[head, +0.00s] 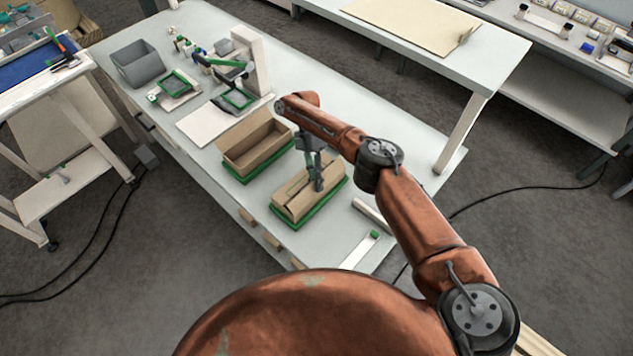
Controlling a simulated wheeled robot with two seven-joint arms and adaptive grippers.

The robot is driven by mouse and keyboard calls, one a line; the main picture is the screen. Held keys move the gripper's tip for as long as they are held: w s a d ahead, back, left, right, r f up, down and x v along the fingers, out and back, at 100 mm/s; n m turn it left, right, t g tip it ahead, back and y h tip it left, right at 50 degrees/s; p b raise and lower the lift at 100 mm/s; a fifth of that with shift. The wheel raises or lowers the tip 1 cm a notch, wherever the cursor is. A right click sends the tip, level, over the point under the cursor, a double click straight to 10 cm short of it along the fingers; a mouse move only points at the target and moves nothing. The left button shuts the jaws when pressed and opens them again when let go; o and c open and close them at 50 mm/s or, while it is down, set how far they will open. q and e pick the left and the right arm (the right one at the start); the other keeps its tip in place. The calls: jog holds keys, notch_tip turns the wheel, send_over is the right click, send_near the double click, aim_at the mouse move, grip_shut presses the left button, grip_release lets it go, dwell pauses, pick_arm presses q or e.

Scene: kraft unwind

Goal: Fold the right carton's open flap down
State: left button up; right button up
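The right carton (296,204) is a brown box on a green base on the white table. Its top looks mostly covered by flaps, with a dark slit along it; the gripper hides part of the top. My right gripper (319,186) points down at the right part of this carton's top, at or just above it. Whether its fingers are open or shut is too small to tell. The left carton (238,166) stands open on another green base, with a flap raised along its back side. My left gripper is not in view.
The white table (190,155) also holds a grey bin (136,64), a pale flat board (205,122), a green-and-grey device (236,92) and a beige upright block (254,58). A pale strip with a green piece (374,234) lies right of the right carton.

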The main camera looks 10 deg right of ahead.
jog(key=shift+o, duration=1.1)
jog(key=shift+r, duration=0.15)
notch_tip(320, 180, up, 10)
jog(key=shift+f, duration=0.1)
